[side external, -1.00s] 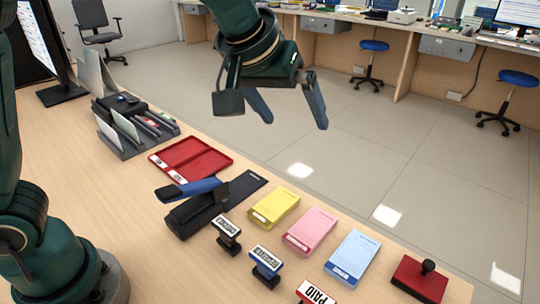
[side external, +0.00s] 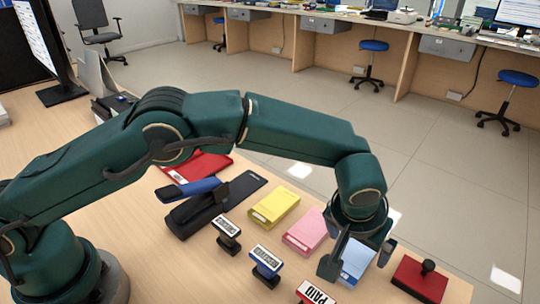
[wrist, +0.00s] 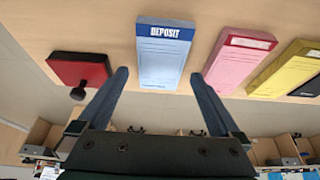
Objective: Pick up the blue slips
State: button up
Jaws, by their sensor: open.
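The blue slips (side external: 357,262) are a pad lying flat on the counter, right of the pink pad, partly hidden by my gripper in the side view. In the wrist view the blue slips (wrist: 163,55) show whole, with a dark blue "DEPOSIT" band. My gripper (side external: 358,258) is above the blue slips, its two fingers apart on either side of the pad as seen from the side. In the wrist view my gripper (wrist: 158,78) is open and empty, and the pad appears between the spread fingertips. I cannot tell the exact height left between them.
The pink pad (side external: 306,232) and yellow pad (side external: 273,208) lie to the left. A red ink pad with a black knob (side external: 420,279) is close on the right. Several stamps, including the PAID stamp (side external: 315,293), stand in front.

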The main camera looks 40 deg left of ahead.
jog(key=shift+w+f, duration=0.3)
jog(key=shift+f, duration=0.35)
jog(key=shift+f, duration=0.15)
jog(key=c, duration=1.4)
